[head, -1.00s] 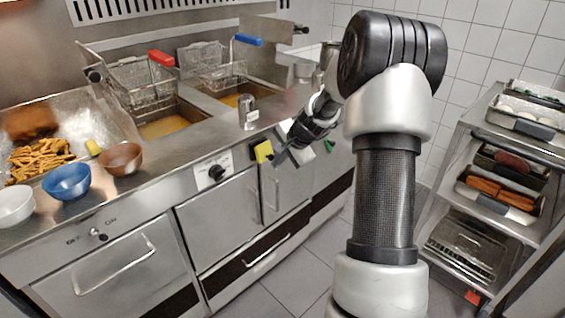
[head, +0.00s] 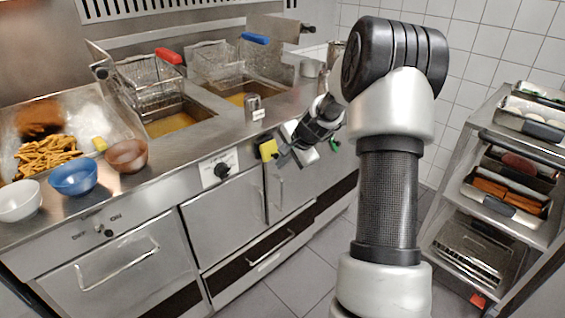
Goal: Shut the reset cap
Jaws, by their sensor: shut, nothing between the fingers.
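The reset cap appears to be the small yellow flap (head: 268,149) on the fryer's front panel, beside a dark mount. It seems to stand out from the panel, but its exact angle is too small to tell. My gripper (head: 285,158) is shut and empty, just right of the yellow flap and slightly lower. I cannot tell whether the fingertips touch it. Part of the panel behind is hidden by my gripper and wrist.
A black knob (head: 221,170) sits left on the same panel, and a green part (head: 334,146) shows right of my wrist. Fryer baskets (head: 150,85), a blue bowl (head: 73,177) and a brown bowl (head: 126,155) are on the counter. A rack (head: 470,165) stands at right.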

